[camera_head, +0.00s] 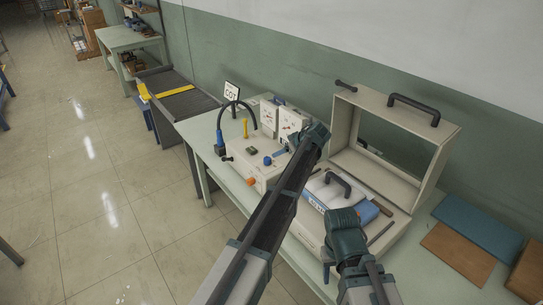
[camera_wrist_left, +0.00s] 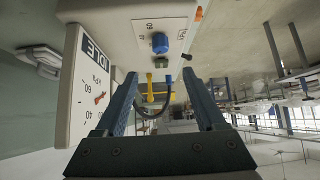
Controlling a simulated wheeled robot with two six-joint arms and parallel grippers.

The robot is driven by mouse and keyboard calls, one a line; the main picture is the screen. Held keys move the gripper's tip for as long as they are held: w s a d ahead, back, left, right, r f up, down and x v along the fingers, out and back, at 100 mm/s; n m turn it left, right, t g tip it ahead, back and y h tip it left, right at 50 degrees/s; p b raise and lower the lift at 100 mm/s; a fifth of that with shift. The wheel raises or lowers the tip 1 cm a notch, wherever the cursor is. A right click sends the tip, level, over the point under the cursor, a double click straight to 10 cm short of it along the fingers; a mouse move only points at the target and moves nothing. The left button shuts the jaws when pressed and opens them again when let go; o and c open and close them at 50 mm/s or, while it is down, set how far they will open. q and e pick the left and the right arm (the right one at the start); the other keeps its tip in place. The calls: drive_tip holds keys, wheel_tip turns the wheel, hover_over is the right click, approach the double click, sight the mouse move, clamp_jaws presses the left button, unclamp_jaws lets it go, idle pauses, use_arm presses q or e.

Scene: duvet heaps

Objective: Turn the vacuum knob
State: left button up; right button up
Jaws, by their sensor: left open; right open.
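A cream control box (camera_head: 262,172) stands on the green bench. In the left wrist view the blue knob (camera_wrist_left: 160,43) sits on a white panel with 40 and 60 marks. My left gripper (camera_head: 281,152) is beside the box, right of the blue knob; its open fingers (camera_wrist_left: 162,103) hold nothing, and the knob shows beyond them, apart. My right gripper (camera_head: 328,266) is at the front of the open case, small in view, its fingertips hard to see.
A gauge (camera_wrist_left: 98,98) with a red needle and an IDLE label are close on the left in the wrist view. A yellow lever (camera_head: 245,128) and black hose (camera_head: 236,103) rise behind the box. An open case (camera_head: 431,157) and flat boards (camera_head: 478,228) fill the right bench.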

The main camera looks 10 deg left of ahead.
sight(267, 159)
use_arm(q)
drive_tip(key=b+x, duration=0.8)
drive_tip(key=x, duration=0.4)
drive_tip(key=shift+d+f+b, duration=0.1)
drive_tip(key=shift+b, duration=0.2)
drive_tip(key=shift+b+x, duration=0.55)
drive_tip(key=shift+x, duration=0.3)
clamp_jaws()
